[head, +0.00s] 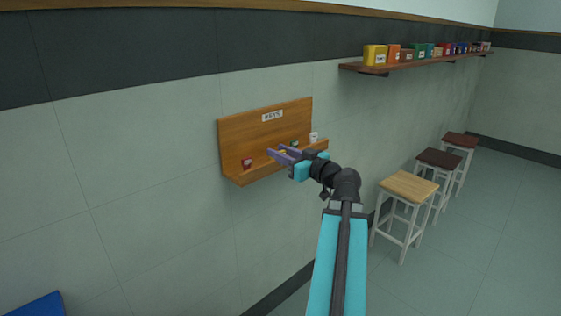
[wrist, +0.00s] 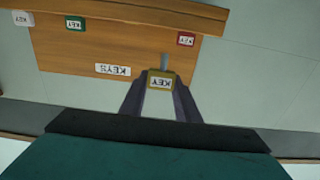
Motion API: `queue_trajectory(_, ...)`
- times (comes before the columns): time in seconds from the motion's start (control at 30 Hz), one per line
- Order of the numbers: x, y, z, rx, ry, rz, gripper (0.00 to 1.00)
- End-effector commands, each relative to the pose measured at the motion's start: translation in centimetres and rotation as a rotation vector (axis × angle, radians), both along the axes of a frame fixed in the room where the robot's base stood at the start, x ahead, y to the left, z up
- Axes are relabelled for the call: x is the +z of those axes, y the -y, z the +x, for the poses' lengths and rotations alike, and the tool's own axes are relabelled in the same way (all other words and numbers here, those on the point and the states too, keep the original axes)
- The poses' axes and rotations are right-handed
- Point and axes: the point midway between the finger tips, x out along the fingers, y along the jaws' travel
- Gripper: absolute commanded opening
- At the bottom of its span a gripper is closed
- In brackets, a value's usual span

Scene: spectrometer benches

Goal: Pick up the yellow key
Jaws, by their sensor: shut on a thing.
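The yellow key (wrist: 160,81) has a square head with a white "KEY" label, and a grey shaft sticks out beyond it. My gripper (wrist: 160,88) is shut on it, with one purple finger on each side of the head. In the head view, my gripper (head: 276,151) is in front of the wooden key rack (head: 264,132), and only a small bit of yellow (head: 284,152) shows by the fingers. I cannot tell whether the key touches the rack.
The rack's ledge also holds a red key (head: 247,163), a green key (wrist: 74,23) and a white key (head: 314,137). A wall shelf (head: 390,67) with several coloured boxes is at upper right. Stools (head: 407,187) stand along the wall at right.

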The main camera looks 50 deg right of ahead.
Motion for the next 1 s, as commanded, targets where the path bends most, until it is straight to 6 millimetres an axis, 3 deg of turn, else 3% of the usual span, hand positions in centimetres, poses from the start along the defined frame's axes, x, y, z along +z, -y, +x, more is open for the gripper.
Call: queue_trajectory(1.0, -0.2, -1.1, -1.5, -0.005, -0.002, -0.001, 0.08)
